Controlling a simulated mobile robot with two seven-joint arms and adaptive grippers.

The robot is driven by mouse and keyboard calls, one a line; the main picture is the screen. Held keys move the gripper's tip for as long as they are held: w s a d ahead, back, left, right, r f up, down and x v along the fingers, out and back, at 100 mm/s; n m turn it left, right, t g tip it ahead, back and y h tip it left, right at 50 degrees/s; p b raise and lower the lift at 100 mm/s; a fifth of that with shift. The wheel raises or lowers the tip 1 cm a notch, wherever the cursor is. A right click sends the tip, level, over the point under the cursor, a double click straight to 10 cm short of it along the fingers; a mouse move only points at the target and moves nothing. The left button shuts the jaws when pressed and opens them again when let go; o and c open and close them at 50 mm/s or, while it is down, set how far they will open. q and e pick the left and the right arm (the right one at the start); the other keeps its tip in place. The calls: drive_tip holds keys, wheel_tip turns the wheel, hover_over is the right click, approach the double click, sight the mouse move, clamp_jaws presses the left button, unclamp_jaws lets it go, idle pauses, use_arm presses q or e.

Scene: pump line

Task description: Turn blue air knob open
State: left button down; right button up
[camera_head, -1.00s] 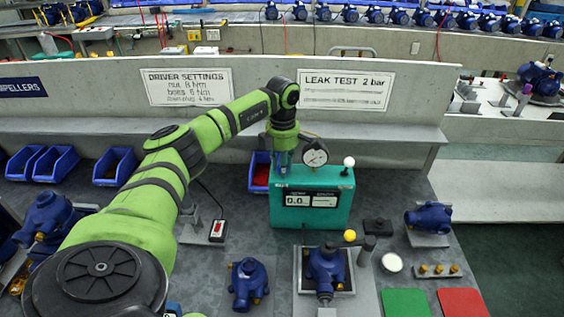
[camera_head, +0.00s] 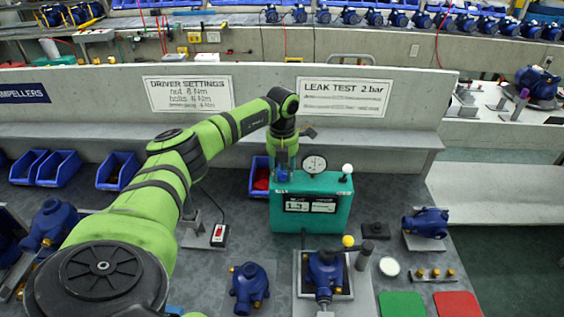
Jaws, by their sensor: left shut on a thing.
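The teal leak tester (camera_head: 312,217) stands on the bench with a round dial gauge (camera_head: 314,164) and a digital display (camera_head: 311,204) that seems to read about 1.3. The blue air knob (camera_head: 282,176) is at the top left of the tester, mostly hidden by my left gripper. My left gripper (camera_head: 284,170) points down at the tester's top and is shut on the blue air knob. Its fingertips are small and partly hidden here. My right gripper is not in view.
A white-topped lever (camera_head: 346,170) stands at the tester's right. A blue pump (camera_head: 325,272) sits in a fixture in front, beside a yellow-knobbed lever (camera_head: 348,241). Another pump (camera_head: 249,286) stands left of it. Green (camera_head: 402,304) and red (camera_head: 457,304) mats lie front right.

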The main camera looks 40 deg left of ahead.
sight(282, 173)
use_arm(q)
drive_tip(key=shift+n, duration=1.2)
drive_tip(key=shift+w+p, duration=0.1)
drive_tip(key=shift+p, duration=0.2)
drive_tip(key=c, duration=0.9)
unclamp_jaws()
wheel_tip(282, 173, up, 12)
drive_tip(key=shift+f, duration=0.1)
